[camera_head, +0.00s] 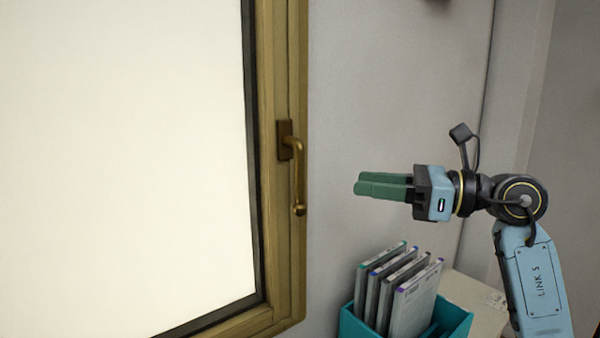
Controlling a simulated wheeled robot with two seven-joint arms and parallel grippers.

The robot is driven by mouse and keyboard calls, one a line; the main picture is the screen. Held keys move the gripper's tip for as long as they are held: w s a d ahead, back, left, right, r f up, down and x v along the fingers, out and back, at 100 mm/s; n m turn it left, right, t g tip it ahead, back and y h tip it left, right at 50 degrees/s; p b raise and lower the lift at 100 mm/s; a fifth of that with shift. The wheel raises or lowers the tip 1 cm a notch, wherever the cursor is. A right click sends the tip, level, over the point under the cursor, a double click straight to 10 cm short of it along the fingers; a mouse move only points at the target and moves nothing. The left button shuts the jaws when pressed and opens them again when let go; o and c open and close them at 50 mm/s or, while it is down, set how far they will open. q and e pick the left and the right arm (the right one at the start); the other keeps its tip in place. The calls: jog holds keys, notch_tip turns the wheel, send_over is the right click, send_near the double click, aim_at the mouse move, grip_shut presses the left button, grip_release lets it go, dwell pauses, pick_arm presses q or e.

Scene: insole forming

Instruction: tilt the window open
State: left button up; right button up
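The window (130,150) fills the left of the head view, a bright pane in a wooden frame (282,260). It looks shut. Its brass handle (299,175) is on the right side of the frame, with the grip hanging straight down from its mounting plate. My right gripper (360,185) is to the right of the handle, in front of the grey wall and apart from the handle. Its two green fingers point left and nothing shows between them; seen from the side, their gap is hard to judge. My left gripper is not in view.
A teal bin (358,328) holding several upright grey cases (415,300) stands below my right gripper. A pale box or surface (475,300) is behind it at the right. The wall (390,80) between the window and my gripper is clear.

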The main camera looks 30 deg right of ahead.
aim_at(300, 201)
jog(key=p+x, duration=0.3)
jog(key=x, duration=0.8)
jog(key=shift+s+r+p, duration=0.1)
jog(key=shift+p, duration=0.3)
jog(key=shift+w+a, duration=0.45)
jog(key=shift+w, duration=0.1)
jog(key=shift+c, duration=0.4)
grip_shut()
